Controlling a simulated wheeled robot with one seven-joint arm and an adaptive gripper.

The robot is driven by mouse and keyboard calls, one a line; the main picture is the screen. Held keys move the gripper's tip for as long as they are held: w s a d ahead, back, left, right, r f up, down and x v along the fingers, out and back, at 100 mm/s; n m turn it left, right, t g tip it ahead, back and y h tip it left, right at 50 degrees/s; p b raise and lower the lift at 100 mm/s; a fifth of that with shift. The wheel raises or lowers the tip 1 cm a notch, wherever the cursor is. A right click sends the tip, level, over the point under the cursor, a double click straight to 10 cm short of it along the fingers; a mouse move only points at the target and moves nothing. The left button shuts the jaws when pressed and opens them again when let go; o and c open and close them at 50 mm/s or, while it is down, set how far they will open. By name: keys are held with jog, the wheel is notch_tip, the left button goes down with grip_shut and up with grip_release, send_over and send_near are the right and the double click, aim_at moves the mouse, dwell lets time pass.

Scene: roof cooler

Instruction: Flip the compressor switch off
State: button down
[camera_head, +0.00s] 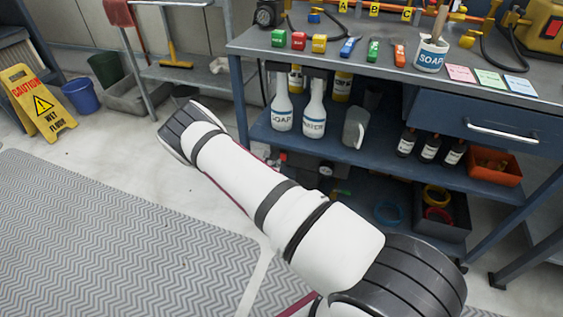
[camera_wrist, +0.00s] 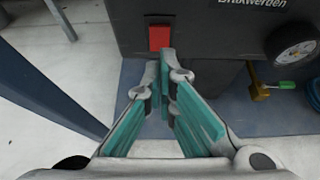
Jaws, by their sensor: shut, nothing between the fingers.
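A red switch (camera_wrist: 159,38) sits on the front of a dark box-shaped unit (camera_wrist: 215,35), which I take to be the compressor, in the wrist view. The unit carries partly cut-off lettering and a round gauge (camera_wrist: 294,49). My gripper (camera_wrist: 166,58) is shut and empty, its teal-padded fingers pointing at the unit. The fingertips appear just below the switch's lower edge; I cannot tell whether they touch it. Whether the switch is on or off is not clear. In the head view my arm hides most of the unit, and my gripper does not show.
The blue workbench (camera_head: 345,70) stands over the low shelf, with spray bottles (camera_head: 314,110) above. A blue post (camera_wrist: 45,90) runs close left of my gripper. A brass valve (camera_wrist: 258,91) is at the right. A yellow wet-floor sign (camera_head: 38,104) stands far left; the mat (camera_head: 110,240) is clear.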

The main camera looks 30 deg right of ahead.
jog(key=r+p+v, duration=0.1)
jog(key=p+v, duration=0.2)
jog(key=v, duration=0.5)
jog(key=shift+w+r, duration=0.15)
jog(key=shift+r, duration=0.4)
jog(key=shift+d, duration=0.1)
